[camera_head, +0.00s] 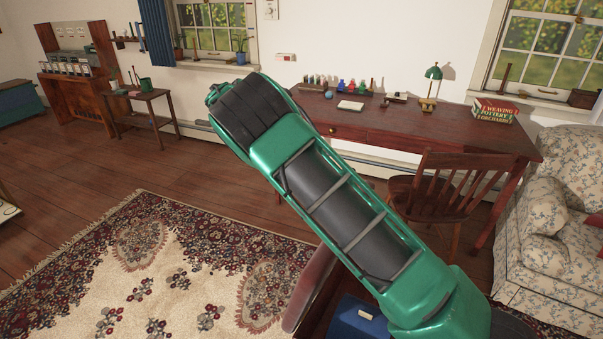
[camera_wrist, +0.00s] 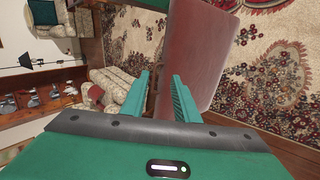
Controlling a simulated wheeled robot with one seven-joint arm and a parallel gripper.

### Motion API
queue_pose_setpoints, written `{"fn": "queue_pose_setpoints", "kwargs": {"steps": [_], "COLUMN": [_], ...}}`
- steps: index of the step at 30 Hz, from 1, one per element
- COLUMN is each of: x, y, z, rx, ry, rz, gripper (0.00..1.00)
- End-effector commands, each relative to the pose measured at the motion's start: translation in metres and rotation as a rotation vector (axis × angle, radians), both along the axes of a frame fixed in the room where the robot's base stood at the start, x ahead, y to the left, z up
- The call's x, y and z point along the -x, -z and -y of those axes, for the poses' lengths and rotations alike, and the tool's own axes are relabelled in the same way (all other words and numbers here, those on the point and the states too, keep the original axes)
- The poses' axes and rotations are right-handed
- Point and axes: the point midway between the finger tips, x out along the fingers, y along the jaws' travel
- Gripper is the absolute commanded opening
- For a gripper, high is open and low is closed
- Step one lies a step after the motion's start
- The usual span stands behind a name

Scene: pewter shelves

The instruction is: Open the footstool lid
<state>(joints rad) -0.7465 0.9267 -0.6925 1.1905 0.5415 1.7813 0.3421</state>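A reddish-brown padded panel that looks like the footstool lid (camera_head: 312,290) stands steeply tilted at the rug's edge in the head view, partly hidden by my arm. In the wrist view the lid (camera_wrist: 205,45) fills the upper middle, with its narrow edge toward my fingers. My gripper (camera_wrist: 162,78) is open, its two green fingers apart. The lid's near edge appears between and beyond the fingers; I cannot tell if they touch it. My gripper is hidden behind my arm in the head view. The footstool's body is not clearly seen.
A wooden chair (camera_head: 440,190), red desk (camera_head: 450,128) and floral sofa (camera_head: 540,240) stand to the right. The patterned rug (camera_head: 130,280) at left is clear.

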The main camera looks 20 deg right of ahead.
Motion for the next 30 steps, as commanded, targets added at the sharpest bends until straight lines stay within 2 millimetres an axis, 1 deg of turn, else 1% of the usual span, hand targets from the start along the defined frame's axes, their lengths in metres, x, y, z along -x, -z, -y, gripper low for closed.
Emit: {"fn": "queue_pose_setpoints", "kwargs": {"steps": [3,6,17,18,20,21,23,25,26,27,29,30], "x": [0.007,0.010,0.012,0.012,0.012,0.013,0.014,0.018,0.021,0.025,0.034,0.042], "y": [-0.008,-0.012,-0.014,-0.014,-0.015,-0.017,-0.022,-0.029,-0.034,-0.039,-0.048,-0.053], "z": [-0.012,-0.017,-0.020,-0.020,-0.017,-0.013,-0.002,0.019,0.030,0.046,0.072,0.089], "rx": [0.000,0.000,0.000,0.000,-0.003,-0.009,-0.023,-0.049,-0.064,-0.087,-0.126,-0.152], "ry": [-0.001,0.000,0.001,0.001,0.003,0.007,0.014,0.025,0.031,0.038,0.048,0.053], "rz": [0.000,0.000,0.000,0.000,0.000,0.000,-0.003,-0.005,-0.006,-0.006,-0.008,-0.008], "gripper": [0.28,0.28,0.28,0.18,0.04,0.00,0.00,0.00,0.00,0.00,0.00,0.00]}}
